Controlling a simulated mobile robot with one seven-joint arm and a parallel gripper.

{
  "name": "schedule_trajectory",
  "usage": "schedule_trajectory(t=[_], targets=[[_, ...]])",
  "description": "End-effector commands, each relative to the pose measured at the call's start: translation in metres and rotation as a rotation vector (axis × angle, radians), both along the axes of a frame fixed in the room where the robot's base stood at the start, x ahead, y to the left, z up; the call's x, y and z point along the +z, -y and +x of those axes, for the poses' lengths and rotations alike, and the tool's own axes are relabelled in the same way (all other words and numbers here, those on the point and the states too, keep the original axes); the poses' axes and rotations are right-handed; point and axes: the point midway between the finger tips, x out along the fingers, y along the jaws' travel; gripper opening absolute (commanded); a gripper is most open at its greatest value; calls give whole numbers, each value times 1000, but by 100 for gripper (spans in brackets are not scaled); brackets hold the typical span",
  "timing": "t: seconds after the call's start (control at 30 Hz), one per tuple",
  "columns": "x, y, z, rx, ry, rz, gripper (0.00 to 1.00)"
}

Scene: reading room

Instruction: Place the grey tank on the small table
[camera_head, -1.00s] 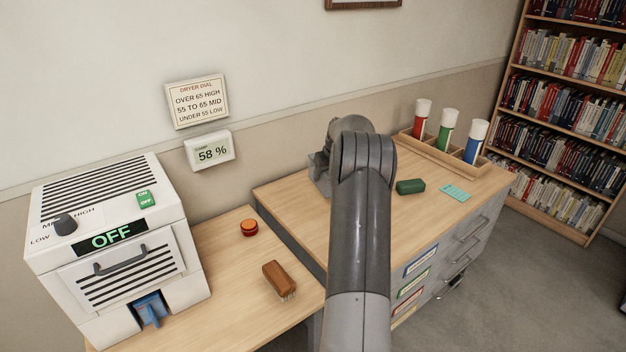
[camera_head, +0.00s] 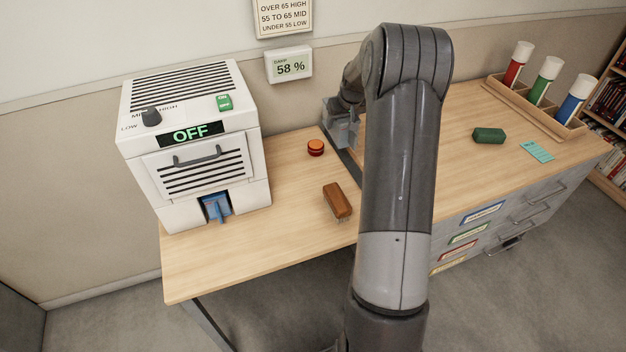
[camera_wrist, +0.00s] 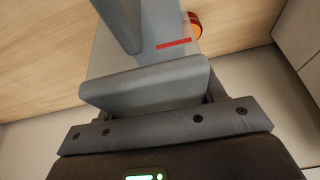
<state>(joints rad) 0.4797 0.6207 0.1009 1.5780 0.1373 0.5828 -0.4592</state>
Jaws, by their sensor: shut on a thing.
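My gripper (camera_head: 342,128) is shut on the grey tank, above the back of the seam between the small table and the drawer cabinet. In the wrist view the grey tank (camera_wrist: 172,28), with a red line on its face, lies between the fingers of my gripper (camera_wrist: 150,70). In the head view the tank is small and hard to tell from the grey gripper. The small table (camera_head: 265,225) is the light wooden one at left, with bare wood at its front and middle. My arm hides part of the cabinet top.
A white dryer (camera_head: 200,165) reading OFF stands on the table's left. A red-orange round object (camera_head: 315,147) and a brown brush (camera_head: 337,200) lie on its right part. The higher cabinet (camera_head: 465,130) bears a green block (camera_head: 488,135), a teal card (camera_head: 537,151) and a tube rack (camera_head: 510,93).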

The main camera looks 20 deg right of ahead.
Motion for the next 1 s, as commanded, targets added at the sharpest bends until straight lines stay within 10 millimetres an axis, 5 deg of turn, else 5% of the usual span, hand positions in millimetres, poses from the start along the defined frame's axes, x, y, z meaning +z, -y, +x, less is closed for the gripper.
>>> schedule_trajectory(t=[0.03, 0.2, 0.43, 0.8, 1.0], targets=[[-3, -23, -1, 18, -1, -1, 37], [-11, -65, -5, 44, 2, -1, 37], [-26, -95, 4, 55, 0, -1, 37], [-74, -158, 52, 53, 1, -1, 37], [-84, -171, 63, 50, 3, -1, 37]])
